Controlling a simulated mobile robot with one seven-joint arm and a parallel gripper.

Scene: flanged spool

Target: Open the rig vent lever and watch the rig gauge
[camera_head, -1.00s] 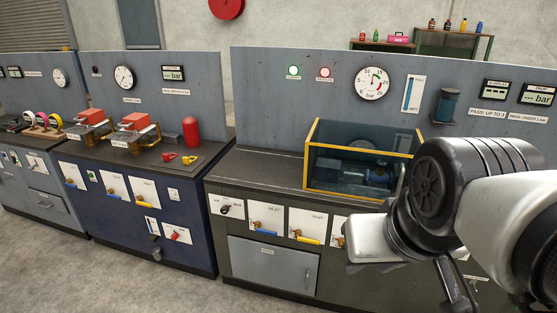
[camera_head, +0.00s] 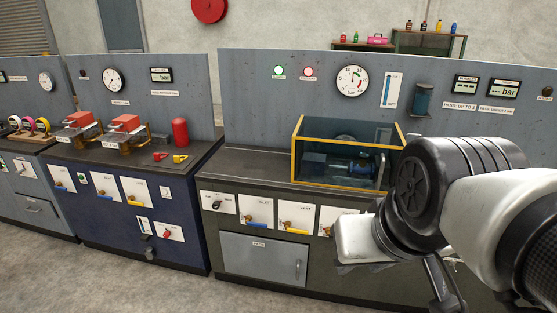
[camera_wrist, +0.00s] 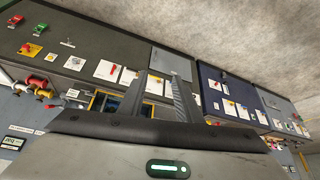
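The rig gauge (camera_head: 352,81) is a round white dial marked in bar, on the grey back panel above a yellow-framed clear enclosure (camera_head: 346,186). The vent lever (camera_head: 295,230) has a yellow handle lying roughly level on a white plate, on the bench front below the enclosure. My arm covers the bench front to the right. My gripper (camera_wrist: 160,76) shows two separated fingers with nothing between them, apart from the levers.
A green lamp (camera_head: 278,72) and a red lamp (camera_head: 309,72) look lit left of the gauge. A grey cabinet door (camera_head: 262,259) is below the levers. A blue bench (camera_head: 128,212) stands to the left. Open concrete floor (camera_head: 130,287) lies in front.

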